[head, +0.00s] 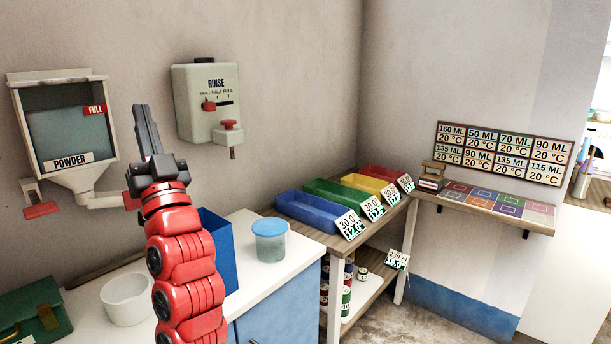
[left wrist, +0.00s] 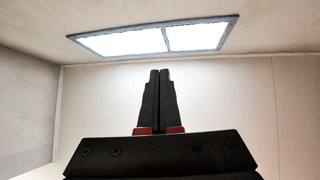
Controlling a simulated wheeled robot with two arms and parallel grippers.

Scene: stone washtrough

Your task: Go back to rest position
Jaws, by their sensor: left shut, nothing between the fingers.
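My left gripper (head: 147,130) is at the end of my red left arm, raised and pointing up in front of the wall in the head view. Its fingers are together and hold nothing. It also shows in the left wrist view (left wrist: 158,100), with its two dark fingers side by side, pointing toward the ceiling and a bright ceiling light (left wrist: 150,40). In the head view it stands between the powder dispenser (head: 65,130) and the rinse dispenser (head: 207,105), and I cannot tell how far it is from the wall. My right gripper is in neither view.
Below my left arm is a white counter (head: 270,275) with a white bowl (head: 127,299), a blue-lidded tub (head: 270,242) and a blue container (head: 219,250). A green case (head: 35,311) is at lower left. Coloured bins (head: 312,209) stand on a table at right.

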